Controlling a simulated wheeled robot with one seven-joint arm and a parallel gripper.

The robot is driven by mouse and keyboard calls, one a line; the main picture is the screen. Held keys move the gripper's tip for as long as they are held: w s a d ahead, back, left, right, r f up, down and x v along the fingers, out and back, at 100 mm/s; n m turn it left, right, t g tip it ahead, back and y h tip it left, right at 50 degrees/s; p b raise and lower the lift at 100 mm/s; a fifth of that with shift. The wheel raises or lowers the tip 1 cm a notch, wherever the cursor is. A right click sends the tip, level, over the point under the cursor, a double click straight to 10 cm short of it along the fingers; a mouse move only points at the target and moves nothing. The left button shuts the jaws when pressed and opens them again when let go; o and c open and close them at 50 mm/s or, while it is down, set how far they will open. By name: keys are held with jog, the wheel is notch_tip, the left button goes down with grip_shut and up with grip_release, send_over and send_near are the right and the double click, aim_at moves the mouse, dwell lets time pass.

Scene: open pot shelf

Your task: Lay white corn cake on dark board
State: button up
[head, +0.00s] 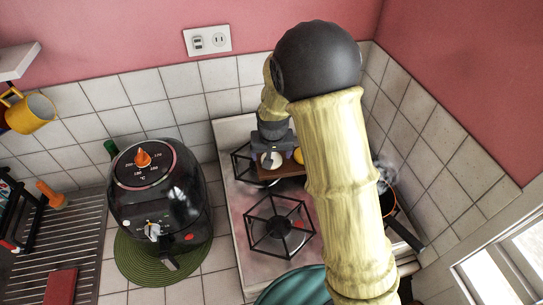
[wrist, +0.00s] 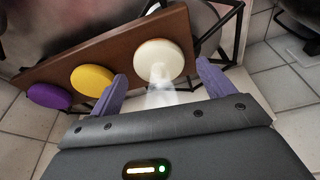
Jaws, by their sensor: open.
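The white corn cake (wrist: 160,60) lies on a brown wooden board (wrist: 120,52), at its right end in the wrist view. In the head view the cake (head: 271,160) shows below my gripper (head: 272,146), on the board (head: 291,171) over the back of the stove. My gripper (wrist: 161,72) is open. Its two purple fingers stand apart, left and right of the white cake's near side, with visible gaps. A yellow cake (wrist: 92,79) and a purple cake (wrist: 48,96) lie on the same board to the left.
A black air fryer (head: 160,195) on a green mat (head: 128,258) stands left of the stove (head: 240,205). A front burner grate (head: 280,226) is empty. A steaming pan (head: 388,203) sits at the right. A drying rack (head: 30,260) is at far left.

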jog(key=b+v, duration=0.2)
jog(key=v, duration=0.8)
jog(key=shift+s+r, duration=0.15)
jog(key=shift+s, duration=0.1)
jog(key=s+d+f, duration=0.4)
jog(key=s+d, duration=0.8)
jog(key=s, duration=0.4)
dwell(0.6)
